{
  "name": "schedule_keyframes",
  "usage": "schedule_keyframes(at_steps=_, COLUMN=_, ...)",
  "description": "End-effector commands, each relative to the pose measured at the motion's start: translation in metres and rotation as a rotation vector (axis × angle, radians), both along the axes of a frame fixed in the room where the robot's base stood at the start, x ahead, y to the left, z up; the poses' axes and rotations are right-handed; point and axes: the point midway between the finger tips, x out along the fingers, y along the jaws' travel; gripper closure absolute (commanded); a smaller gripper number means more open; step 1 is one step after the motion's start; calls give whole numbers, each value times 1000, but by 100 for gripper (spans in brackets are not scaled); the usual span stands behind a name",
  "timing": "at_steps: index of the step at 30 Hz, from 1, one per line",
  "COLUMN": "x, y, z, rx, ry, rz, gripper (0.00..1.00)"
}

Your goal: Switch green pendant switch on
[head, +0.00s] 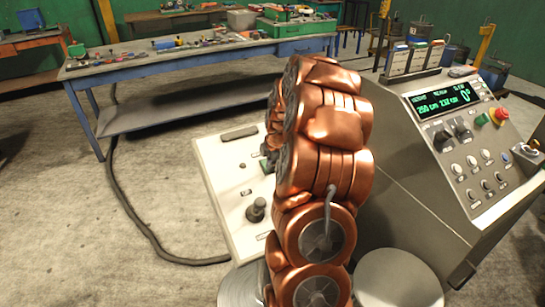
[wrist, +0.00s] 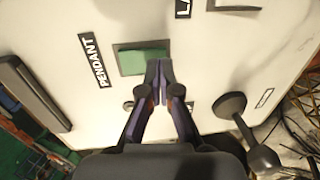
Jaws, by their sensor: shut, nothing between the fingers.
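The green pendant switch (wrist: 143,62) is a green rocker in a dark frame on a white panel (wrist: 60,45). A black label reading PENDANT (wrist: 93,60) is beside it on the left in the wrist view. My gripper (wrist: 160,70) is shut and empty, its fingertips over the switch's lower right part in that view. I cannot tell whether they touch it. In the head view only a sliver of the green switch (head: 267,166) shows beside my copper arm, which hides the rest and most of my gripper.
A dark bar (wrist: 30,92) lies at the panel's left. A grey console (head: 440,140) with a green display stands right. A blue workbench (head: 200,60) is behind.

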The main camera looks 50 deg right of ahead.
Motion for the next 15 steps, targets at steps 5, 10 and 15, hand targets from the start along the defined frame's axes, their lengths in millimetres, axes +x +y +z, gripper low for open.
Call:
schedule_keyframes(at_steps=5, x=1, y=0, z=-5, rx=2, ry=1, rz=-1, gripper=100)
schedule_keyframes(at_steps=10, x=1, y=0, z=-6, rx=1, ry=2, rz=-1, gripper=100)
schedule_keyframes(at_steps=15, x=1, y=0, z=-6, rx=1, ry=1, rz=-1, gripper=100)
